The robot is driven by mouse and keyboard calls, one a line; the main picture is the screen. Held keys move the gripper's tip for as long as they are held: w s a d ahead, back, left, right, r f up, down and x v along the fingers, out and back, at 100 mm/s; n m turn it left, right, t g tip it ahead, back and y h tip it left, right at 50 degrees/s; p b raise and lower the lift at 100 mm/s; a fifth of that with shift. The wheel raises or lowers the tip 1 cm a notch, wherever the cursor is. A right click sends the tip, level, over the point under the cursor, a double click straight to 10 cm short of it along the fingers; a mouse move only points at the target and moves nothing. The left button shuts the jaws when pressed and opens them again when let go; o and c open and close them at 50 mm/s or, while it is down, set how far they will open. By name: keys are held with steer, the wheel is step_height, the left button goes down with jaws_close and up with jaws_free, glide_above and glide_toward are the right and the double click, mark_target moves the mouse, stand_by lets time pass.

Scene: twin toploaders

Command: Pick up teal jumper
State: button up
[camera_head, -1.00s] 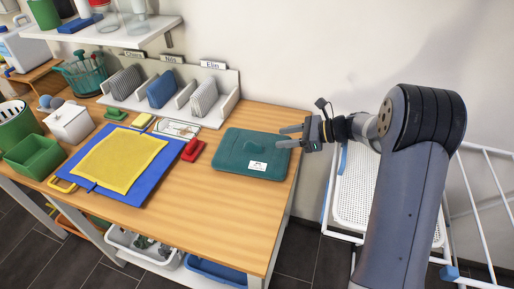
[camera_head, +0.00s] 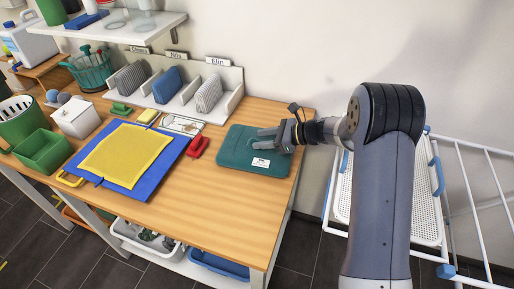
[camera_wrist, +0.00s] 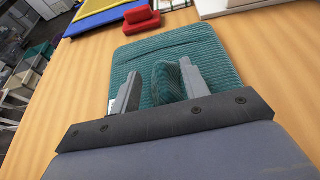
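The teal jumper (camera_head: 235,155) lies folded flat on the right end of the wooden table, with a small white label on its front. In the wrist view the jumper (camera_wrist: 205,40) fills the middle, with a raised teal fold between the fingers. My gripper (camera_head: 263,139) is over the jumper's right part, its fingers pointing left. In the wrist view my gripper (camera_wrist: 161,66) has its fingers apart. The fold is close to the right finger, and a gap shows beside the left finger. Whether the fingertips touch the cloth is unclear.
A red object (camera_head: 198,147) lies just left of the jumper. A yellow cloth (camera_head: 125,155) lies on a blue mat (camera_head: 172,150) further left. A white divided rack (camera_head: 232,100) holds folded cloths behind. Bare tabletop (camera_head: 205,205) lies in front.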

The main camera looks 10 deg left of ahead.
jaws_close()
steer(key=shift+r, duration=0.1)
stand_by(0.6)
